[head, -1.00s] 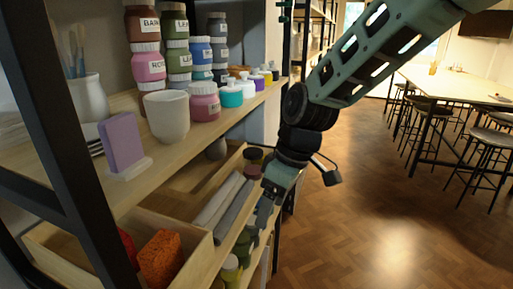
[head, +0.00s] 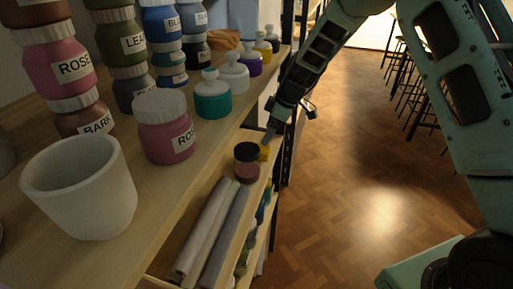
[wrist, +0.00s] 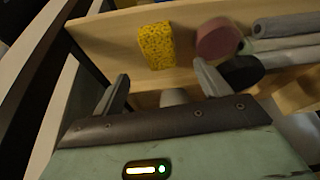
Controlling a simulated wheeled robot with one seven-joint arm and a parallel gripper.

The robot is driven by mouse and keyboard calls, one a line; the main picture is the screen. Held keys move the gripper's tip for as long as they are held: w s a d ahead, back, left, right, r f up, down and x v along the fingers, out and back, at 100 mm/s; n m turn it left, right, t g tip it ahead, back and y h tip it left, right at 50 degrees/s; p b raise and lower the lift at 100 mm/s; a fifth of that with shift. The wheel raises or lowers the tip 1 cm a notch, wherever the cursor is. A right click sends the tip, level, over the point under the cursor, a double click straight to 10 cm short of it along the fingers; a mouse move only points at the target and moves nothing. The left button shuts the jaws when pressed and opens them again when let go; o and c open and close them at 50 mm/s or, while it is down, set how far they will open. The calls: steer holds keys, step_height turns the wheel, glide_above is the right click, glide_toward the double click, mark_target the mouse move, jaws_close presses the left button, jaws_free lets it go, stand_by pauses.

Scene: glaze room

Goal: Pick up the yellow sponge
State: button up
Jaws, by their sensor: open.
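The yellow sponge (wrist: 156,45) is a speckled block on a pale wooden surface in the wrist view, just beyond the fingertips. My gripper (wrist: 161,76) is open and empty, its two fingers spread on either side of the sponge's near end. In the head view, my gripper (head: 268,138) reaches down at the shelf's far end. A small yellow patch of the sponge (head: 265,152) shows there behind a dark-lidded jar; the rest is hidden.
The dark-lidded pink jar (head: 247,162) stands close to the sponge, right of it in the wrist view (wrist: 219,38). Grey rolls (head: 212,232) lie in the tray nearby. Glaze jars and a white pot (head: 82,190) line the shelf above. Open floor (head: 345,190) lies right.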

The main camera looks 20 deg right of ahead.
steer(key=shift+p+x, duration=1.65)
steer(key=shift+x, duration=2.5)
steer(key=c, duration=1)
